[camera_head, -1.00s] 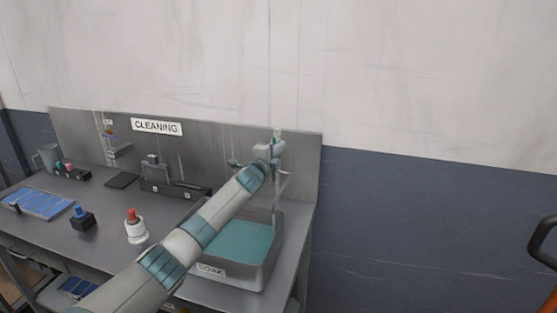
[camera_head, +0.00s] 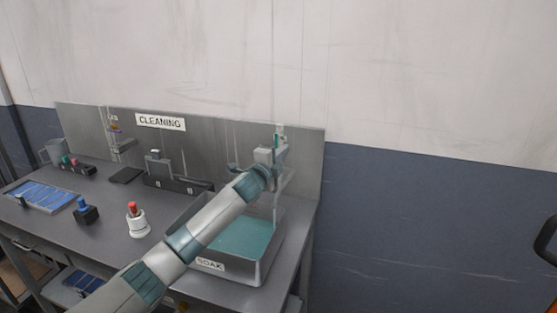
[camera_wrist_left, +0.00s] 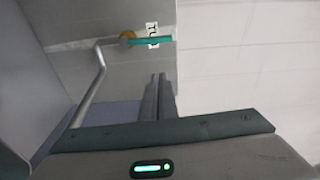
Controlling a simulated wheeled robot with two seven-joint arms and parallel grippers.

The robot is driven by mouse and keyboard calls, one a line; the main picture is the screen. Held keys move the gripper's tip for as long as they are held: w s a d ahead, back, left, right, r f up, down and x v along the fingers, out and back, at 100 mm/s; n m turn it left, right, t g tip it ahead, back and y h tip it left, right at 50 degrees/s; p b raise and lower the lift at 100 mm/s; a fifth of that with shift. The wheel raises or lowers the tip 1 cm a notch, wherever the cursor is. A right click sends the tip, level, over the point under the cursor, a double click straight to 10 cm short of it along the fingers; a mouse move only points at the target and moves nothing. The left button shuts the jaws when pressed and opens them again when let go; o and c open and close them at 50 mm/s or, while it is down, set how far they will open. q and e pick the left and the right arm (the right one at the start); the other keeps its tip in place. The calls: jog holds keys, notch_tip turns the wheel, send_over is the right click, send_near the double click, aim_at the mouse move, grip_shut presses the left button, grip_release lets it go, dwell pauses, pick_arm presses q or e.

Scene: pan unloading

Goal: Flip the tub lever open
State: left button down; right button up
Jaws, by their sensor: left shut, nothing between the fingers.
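The tub lever (camera_wrist_left: 152,41) is a teal bar on a brass pivot (camera_wrist_left: 127,38), beside a small label reading TUB, in the left wrist view. A bent grey pipe runs down from the pivot. In the head view only a small teal bit of the lever (camera_head: 279,129) shows above my gripper, at the right end of the back panel. My left gripper (camera_wrist_left: 159,78) is shut and empty, its fingertips just below the lever in the wrist view with a visible gap. It also shows in the head view (camera_head: 281,152). My right gripper is out of view.
The SOAK tub (camera_head: 265,268) with teal liquid stands under my left arm. A white pot with a red top (camera_head: 138,226), a black block with a blue knob (camera_head: 87,214) and a blue tray (camera_head: 42,195) are on the bench to the left. The wall right of the panel is clear.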

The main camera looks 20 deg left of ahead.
pick_arm(q)
jog(key=s, duration=0.3)
jog(key=shift+s+a+b, duration=0.1)
jog(key=shift+s+b, duration=0.15)
jog(key=shift+b, duration=0.15)
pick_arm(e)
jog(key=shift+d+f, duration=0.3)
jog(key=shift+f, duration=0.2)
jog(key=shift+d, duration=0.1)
pick_arm(q)
jog(key=shift+f, duration=0.1)
